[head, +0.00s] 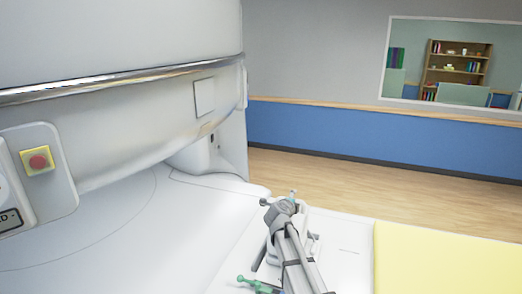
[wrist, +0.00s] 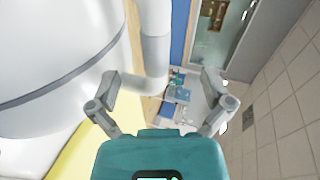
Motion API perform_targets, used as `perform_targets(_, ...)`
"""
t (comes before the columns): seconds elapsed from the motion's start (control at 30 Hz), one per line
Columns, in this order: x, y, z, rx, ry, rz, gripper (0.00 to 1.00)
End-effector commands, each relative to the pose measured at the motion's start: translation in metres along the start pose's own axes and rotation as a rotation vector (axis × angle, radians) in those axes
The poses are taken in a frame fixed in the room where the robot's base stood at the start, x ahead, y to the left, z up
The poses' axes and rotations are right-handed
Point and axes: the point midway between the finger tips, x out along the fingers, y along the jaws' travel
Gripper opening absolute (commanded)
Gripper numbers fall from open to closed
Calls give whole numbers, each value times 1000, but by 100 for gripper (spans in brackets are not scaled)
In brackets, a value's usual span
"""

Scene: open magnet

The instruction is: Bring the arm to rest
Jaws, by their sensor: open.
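My gripper (wrist: 160,92) shows in the wrist view with its two grey fingers spread wide apart. Nothing is between the fingertips. I cannot clearly make out the gripper in the head view. The large white magnet (head: 120,45) fills the left of the head view and also shows at the left of the wrist view (wrist: 50,50). The fingers look apart from it.
A yellow pad (head: 450,262) lies at the lower right in the head view. A red button (head: 39,162) sits on the magnet. Wooden floor (head: 340,185) is clear before the blue wall.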

Motion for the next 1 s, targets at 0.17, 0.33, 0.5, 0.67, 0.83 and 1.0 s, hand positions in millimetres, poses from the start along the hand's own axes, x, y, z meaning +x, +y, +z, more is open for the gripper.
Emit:
perform_targets(0.17,-8,-17,3,-66,-72,-119,100)
perform_targets(0.33,-19,-33,11,-155,-166,-240,100)
perform_targets(0.5,-34,-42,22,-259,-273,-342,100)
perform_targets(0.67,-52,-43,35,-372,-383,-418,100)
perform_targets(0.83,-71,-34,47,-502,-506,-470,100)
perform_targets(1.0,-90,-16,56,-641,-631,-490,100)
